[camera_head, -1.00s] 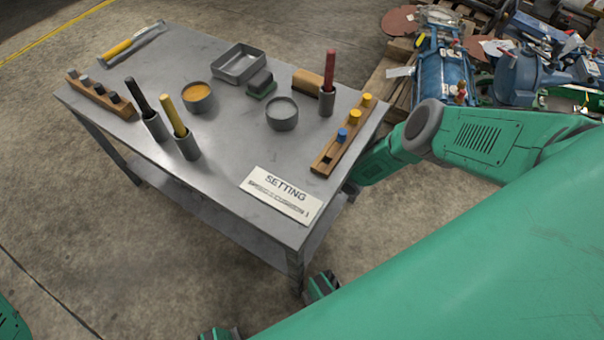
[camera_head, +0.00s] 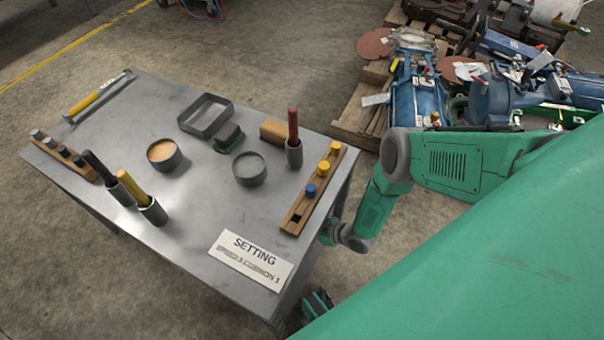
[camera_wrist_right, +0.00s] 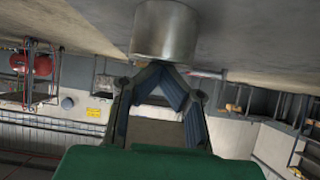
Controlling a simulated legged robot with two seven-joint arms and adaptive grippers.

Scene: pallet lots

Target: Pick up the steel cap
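Several small grey and dark caps (camera_head: 50,142) stand in a wooden rack (camera_head: 84,169) at the table's left edge. I cannot tell which is the steel cap. In the right wrist view, a plain silver cylinder (camera_wrist_right: 165,32) shows at top centre, just beyond the fingertips of my right gripper (camera_wrist_right: 164,68). The fingers lean inward towards each other. I cannot tell whether they touch the cylinder or hold anything. In the head view my right arm reaches down by the table's right edge, its hand largely hidden. My left gripper is not in view.
The grey table (camera_head: 140,250) carries another rack (camera_head: 298,214) with yellow and blue caps, two round cups (camera_head: 163,156), a square tray (camera_head: 206,118), upright handled tools (camera_head: 294,150) and a SETTING card (camera_head: 251,262). Pallets with blue machinery (camera_head: 418,95) stand behind at right.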

